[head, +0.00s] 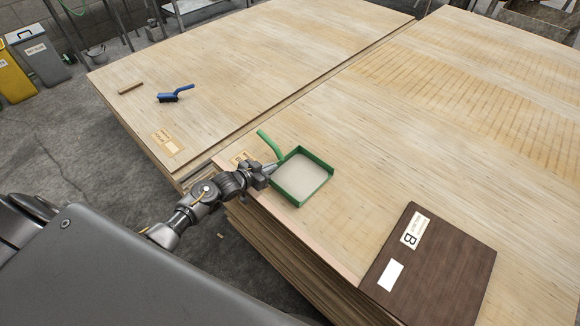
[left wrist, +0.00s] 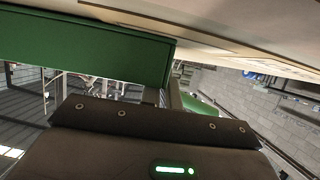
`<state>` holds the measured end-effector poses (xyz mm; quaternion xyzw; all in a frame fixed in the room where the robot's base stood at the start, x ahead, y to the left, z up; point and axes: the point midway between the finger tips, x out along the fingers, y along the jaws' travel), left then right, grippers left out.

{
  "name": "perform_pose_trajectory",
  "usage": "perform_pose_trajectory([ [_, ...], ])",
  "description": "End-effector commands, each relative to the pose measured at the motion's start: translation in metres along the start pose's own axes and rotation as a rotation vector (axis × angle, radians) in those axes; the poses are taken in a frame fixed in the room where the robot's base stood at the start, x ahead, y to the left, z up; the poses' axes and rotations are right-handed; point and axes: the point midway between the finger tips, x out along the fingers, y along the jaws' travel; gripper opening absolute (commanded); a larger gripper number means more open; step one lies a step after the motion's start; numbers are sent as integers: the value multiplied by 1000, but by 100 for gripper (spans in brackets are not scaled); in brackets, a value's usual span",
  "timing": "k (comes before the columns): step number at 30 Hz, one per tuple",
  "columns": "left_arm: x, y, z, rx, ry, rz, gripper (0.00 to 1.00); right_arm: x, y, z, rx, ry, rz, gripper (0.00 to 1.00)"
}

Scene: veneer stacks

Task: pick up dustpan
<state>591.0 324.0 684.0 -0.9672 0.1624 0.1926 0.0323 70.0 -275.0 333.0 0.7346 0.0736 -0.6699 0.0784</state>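A green dustpan (head: 318,157) with a pale inner floor lies on the near corner of the right-hand veneer stack, its handle (head: 268,143) pointing up and left. My left gripper (head: 272,169) is at the dustpan's left side, close to where the handle meets the pan. In the left wrist view a green wall of the dustpan (left wrist: 85,45) fills the upper left, just beyond the dark gripper body. The fingertips are too small and partly hidden, so I cannot tell whether they are open, or touch the dustpan. My right gripper is not in view.
The right-hand veneer stack (head: 400,150) carries a dark brown panel (head: 440,275) marked B near its front edge. A blue brush (head: 175,94) and a wooden strip (head: 130,87) lie on the left stack (head: 255,70). Grey (head: 42,62) and yellow (head: 12,80) bins stand far left.

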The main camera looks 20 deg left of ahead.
Motion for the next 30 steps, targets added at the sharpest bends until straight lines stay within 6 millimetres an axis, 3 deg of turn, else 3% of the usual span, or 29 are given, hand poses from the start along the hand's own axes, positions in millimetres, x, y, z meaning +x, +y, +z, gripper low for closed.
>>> perform_pose_trajectory([
  [11, -1, 0, -4, 1, 3, 0, 0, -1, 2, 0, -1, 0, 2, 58],
  [17, -9, 0, -24, 2, 6, 0, 0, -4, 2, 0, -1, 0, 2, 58],
  [26, -64, -39, -71, 7, 3, -3, 0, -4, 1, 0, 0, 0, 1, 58],
  [30, -90, -65, -75, 6, -1, -2, 0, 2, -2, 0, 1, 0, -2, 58],
])
